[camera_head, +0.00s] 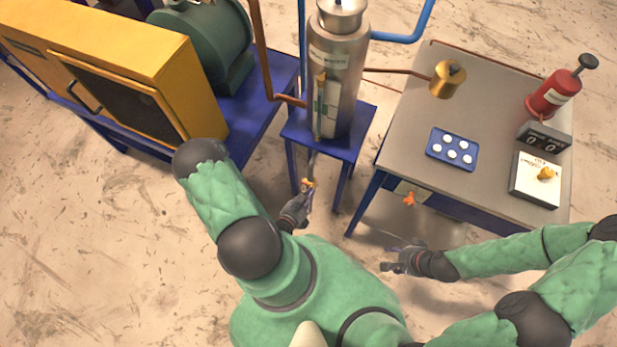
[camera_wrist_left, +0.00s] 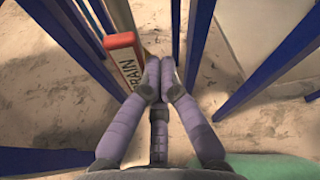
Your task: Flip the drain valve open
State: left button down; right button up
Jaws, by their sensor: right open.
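The drain valve's orange-red handle (camera_wrist_left: 122,41) shows in the left wrist view, with a pale tag reading DRAIN (camera_wrist_left: 129,66) below it. In the head view the orange valve part (camera_head: 308,183) is at the lower end of a thin pipe below the silver vessel (camera_head: 338,70). My left gripper (camera_wrist_left: 160,68) has its purple fingertips together, just right of the handle and tag, with nothing visible between them. I cannot tell whether it touches the handle. In the head view the left gripper (camera_head: 306,197) is at the valve. My right gripper (camera_head: 390,257) is open and empty, below the bench's front edge.
A blue stand (camera_head: 345,150) carries the vessel; its legs surround the valve area. A grey bench (camera_head: 410,125) at right holds a blue tray, a red cylinder and a gauge box. A yellow cabinet (camera_head: 190,80) is at left.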

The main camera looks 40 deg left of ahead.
pick_arm(q)
jog(key=shift+a, duration=0.3)
pick_arm(e)
jog(key=shift+a+f, duration=0.1)
dwell(0.3)
